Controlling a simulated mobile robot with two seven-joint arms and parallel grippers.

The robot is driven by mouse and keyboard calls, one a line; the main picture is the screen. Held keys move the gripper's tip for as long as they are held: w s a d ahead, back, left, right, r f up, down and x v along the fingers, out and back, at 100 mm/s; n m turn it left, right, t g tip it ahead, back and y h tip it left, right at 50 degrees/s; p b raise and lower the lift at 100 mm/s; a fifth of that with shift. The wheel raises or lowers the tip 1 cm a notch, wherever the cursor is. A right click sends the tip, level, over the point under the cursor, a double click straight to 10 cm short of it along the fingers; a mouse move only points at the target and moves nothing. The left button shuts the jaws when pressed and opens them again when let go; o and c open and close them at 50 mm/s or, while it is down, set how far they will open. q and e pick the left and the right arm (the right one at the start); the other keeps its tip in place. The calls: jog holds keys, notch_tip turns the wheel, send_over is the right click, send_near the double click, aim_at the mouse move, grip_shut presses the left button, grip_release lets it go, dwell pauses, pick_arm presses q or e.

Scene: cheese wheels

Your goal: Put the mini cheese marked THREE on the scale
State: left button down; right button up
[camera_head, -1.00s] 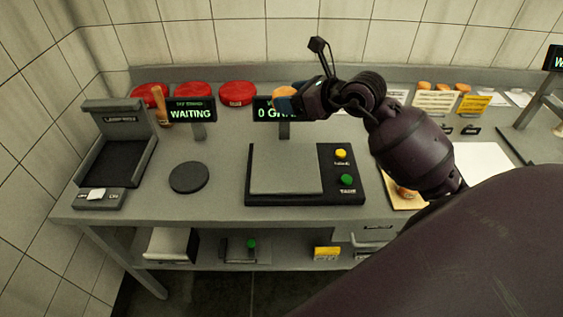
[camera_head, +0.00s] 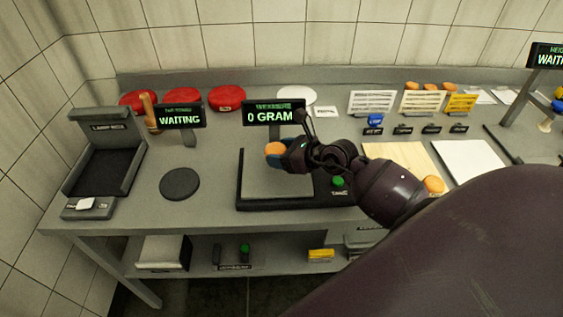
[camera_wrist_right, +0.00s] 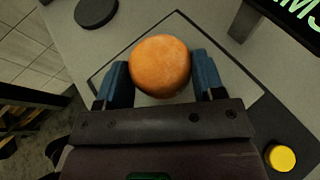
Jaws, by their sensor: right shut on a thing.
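My right gripper (camera_head: 283,149) is shut on an orange mini cheese (camera_head: 274,149) and holds it over the scale plate. In the right wrist view the cheese (camera_wrist_right: 160,66) sits between the two blue fingers (camera_wrist_right: 163,80). No marking shows on it, so I cannot read a number. The scale (camera_head: 262,186) has a grey square plate with a dark edge, and its display (camera_head: 272,114) reads 0 GRAM. I cannot tell for certain whether the cheese touches the plate. My left gripper is not in view.
Red cheese wheels (camera_head: 183,101) stand at the back left. A round black disc (camera_head: 179,184) lies left of the scale, with a WAITING display (camera_head: 181,116) behind it. Another orange mini cheese (camera_head: 433,184) is to the right. Small signs (camera_head: 371,102) stand at the back right.

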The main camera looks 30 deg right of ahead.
notch_tip(320, 180, down, 4)
jog(key=shift+r, duration=0.25)
jog(key=shift+f+b, duration=0.2)
jog(key=shift+b, duration=0.15)
jog(key=o, duration=1)
jog(key=shift+c, duration=0.2)
jog(key=shift+r, duration=0.1)
